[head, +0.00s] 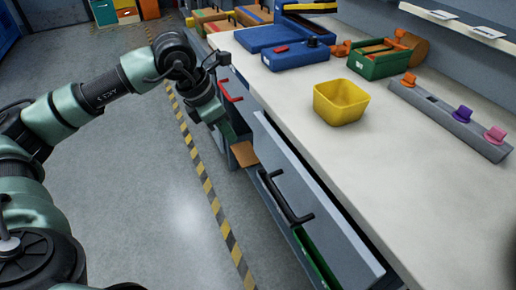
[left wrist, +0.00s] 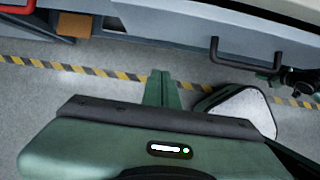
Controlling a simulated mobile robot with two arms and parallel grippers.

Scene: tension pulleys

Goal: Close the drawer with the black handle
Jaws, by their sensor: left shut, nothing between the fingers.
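The drawer with the black handle has a long grey front (head: 320,198) and stands pulled out from under the worktop, with a dark gap behind the front. Its black handle (head: 284,200) is a bar on the front's outer face. In the left wrist view the handle (left wrist: 245,56) is at the upper right, below the grey front (left wrist: 185,24). My left gripper (head: 228,134) is beyond the handle, on the aisle side of the drawers, apart from the handle. Its green fingers (left wrist: 162,88) are together and empty. My right gripper is not in view.
A red handle (head: 230,90) is on another drawer farther along. A brown block-like piece (head: 244,154) is near my left gripper. The worktop (head: 400,150) holds a yellow bin (head: 340,102), blue cases and a green crate. The floor beside the striped line is clear.

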